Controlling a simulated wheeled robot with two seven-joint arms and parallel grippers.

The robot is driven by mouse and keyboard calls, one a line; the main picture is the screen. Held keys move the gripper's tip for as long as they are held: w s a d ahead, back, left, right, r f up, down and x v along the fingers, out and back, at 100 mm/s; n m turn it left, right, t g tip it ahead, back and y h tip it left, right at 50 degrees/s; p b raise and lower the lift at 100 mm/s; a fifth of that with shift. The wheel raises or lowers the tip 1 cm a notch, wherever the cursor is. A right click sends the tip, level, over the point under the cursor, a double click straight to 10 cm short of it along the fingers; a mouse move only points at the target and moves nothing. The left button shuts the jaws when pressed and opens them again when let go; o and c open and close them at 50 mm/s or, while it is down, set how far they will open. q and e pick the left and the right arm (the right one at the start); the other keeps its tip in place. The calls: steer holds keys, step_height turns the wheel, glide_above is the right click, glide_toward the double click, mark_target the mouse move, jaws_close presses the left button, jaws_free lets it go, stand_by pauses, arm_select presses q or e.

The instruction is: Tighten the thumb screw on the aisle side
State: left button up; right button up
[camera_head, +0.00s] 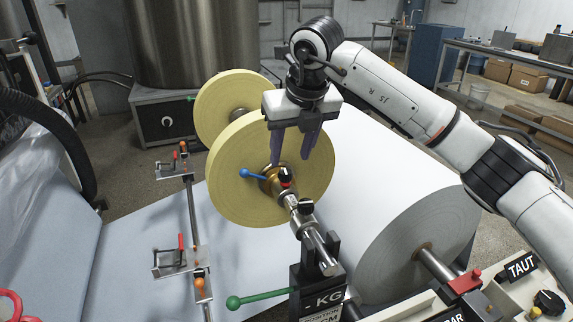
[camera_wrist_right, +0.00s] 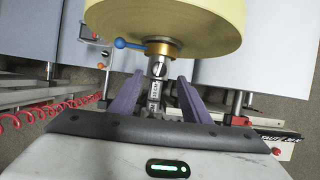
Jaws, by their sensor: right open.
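My right gripper (camera_head: 292,158) comes down from above with its two purple fingers open and apart. In the head view the fingers overlap the near face of the yellow roll (camera_head: 233,150). A black thumb screw with red on it (camera_head: 286,175) is on the shaft beside the brass collar (camera_head: 268,182), just below the fingertips. A second black knob (camera_head: 305,206) is farther along the shaft. In the right wrist view the open fingers (camera_wrist_right: 158,84) flank the shaft (camera_wrist_right: 155,92), with nothing clearly gripped. Whether a finger touches the screw cannot be told. My left gripper is not in view.
A blue lever (camera_head: 252,174) sticks out left of the collar. A green-handled lever (camera_head: 248,299) is by the stand marked KG (camera_head: 320,297). A large white roll (camera_head: 400,235) lies to the right. Pale sheet (camera_head: 140,240) spreads to the left.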

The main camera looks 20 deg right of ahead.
mark_target(286, 172)
steer(key=x, duration=0.5)
steer(key=shift+w+a+f+p, duration=0.1)
steer(key=shift+w+f+p, duration=0.05)
steer(key=shift+f+p, duration=0.2)
steer(key=c, duration=1)
steer(key=shift+c, duration=0.2)
